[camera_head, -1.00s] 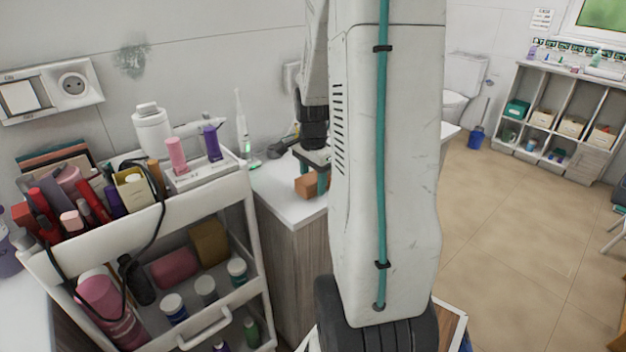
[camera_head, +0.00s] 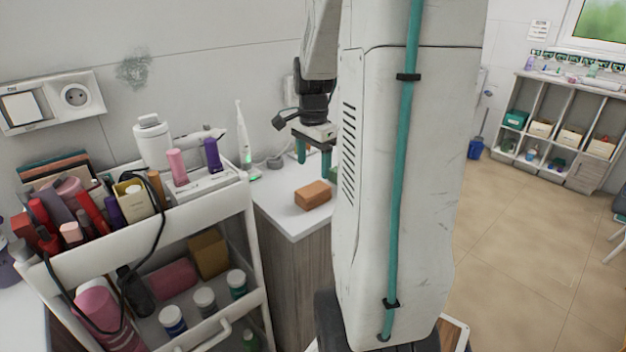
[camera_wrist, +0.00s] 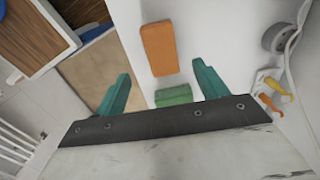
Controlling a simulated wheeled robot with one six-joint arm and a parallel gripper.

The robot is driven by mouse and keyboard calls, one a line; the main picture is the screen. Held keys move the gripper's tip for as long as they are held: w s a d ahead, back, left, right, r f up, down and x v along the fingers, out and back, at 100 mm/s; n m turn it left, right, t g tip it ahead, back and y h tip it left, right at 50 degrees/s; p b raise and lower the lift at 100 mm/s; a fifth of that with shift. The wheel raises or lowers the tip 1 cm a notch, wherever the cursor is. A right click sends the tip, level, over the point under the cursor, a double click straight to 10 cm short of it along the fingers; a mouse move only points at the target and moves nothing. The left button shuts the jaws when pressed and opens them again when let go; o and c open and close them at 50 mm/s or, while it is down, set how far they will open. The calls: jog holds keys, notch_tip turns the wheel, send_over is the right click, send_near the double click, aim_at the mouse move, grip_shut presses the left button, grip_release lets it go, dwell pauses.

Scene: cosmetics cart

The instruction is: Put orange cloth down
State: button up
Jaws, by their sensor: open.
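The orange cloth (camera_head: 313,195) is a folded, block-like piece lying on the white counter near its front edge. In the wrist view the orange cloth (camera_wrist: 158,49) lies flat beyond my fingertips, apart from them. My gripper (camera_head: 314,158) is open and empty, raised above the counter and just behind the cloth. Its two teal fingers also show in the wrist view (camera_wrist: 163,82), spread wide.
A green block-like piece (camera_wrist: 174,95) lies on the counter between my fingers in the wrist view. An orange-and-white item (camera_wrist: 272,88) lies to the right. A cart (camera_head: 205,217) crowded with cosmetics stands left of the counter (camera_head: 284,220).

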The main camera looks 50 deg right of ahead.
jog(key=s+a+r+n, duration=0.1)
jog(key=a+r+n, duration=0.3)
jog(key=a, duration=0.4)
jog(key=a+r+n, duration=0.4)
jog(key=a, duration=0.4)
jog(key=s+a+n+t, duration=0.1)
jog(key=s+a+n, duration=1)
jog(key=a, duration=0.3)
jog(key=shift+s+f+n, duration=0.3)
jog(key=shift+f+n, duration=0.1)
jog(key=shift+n, duration=0.4)
jog(key=shift+a, duration=0.1)
jog(key=shift+c, duration=0.3)
